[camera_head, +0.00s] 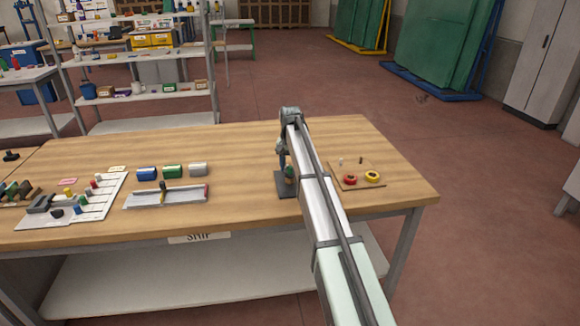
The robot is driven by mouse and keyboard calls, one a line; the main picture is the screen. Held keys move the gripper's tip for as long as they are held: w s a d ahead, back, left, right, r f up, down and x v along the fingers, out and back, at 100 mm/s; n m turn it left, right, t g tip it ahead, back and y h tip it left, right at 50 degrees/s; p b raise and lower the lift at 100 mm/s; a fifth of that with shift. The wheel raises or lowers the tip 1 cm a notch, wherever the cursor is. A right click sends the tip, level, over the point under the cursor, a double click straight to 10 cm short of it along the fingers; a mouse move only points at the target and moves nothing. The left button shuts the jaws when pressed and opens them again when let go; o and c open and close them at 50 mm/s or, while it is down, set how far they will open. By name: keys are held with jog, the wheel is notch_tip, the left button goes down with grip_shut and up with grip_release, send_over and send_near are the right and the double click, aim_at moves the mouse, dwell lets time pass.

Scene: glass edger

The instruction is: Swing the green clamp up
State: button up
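A small dark grey plate (284,190) lies on the wooden table, partly covered by my arm. A small green part (290,171) shows just above it, close against my arm; it looks like the green clamp. Its shape and angle are too small and too covered to tell. My gripper (283,163) points down over the plate, right beside the green part. I cannot tell whether it touches the green part, or whether its fingers are open or shut.
Left on the table (235,145) are a blue, a green (172,171) and a grey block, a grey tray (140,201) and a white board (100,207) with coloured pieces. The back of the table is clear.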

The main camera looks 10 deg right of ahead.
grip_shut()
dwell(0.5)
jog(key=shift+w+r+g, duration=0.4)
jog(key=shift+w+g, duration=0.15)
jog(key=shift+g, duration=0.15)
jog(key=shift+w+r+g, duration=0.15)
jog(key=shift+r+g, duration=0.1)
jog(key=shift+g, duration=0.35)
jog(key=shift+r+g, duration=0.15)
jog(key=shift+g, duration=0.15)
grip_release()
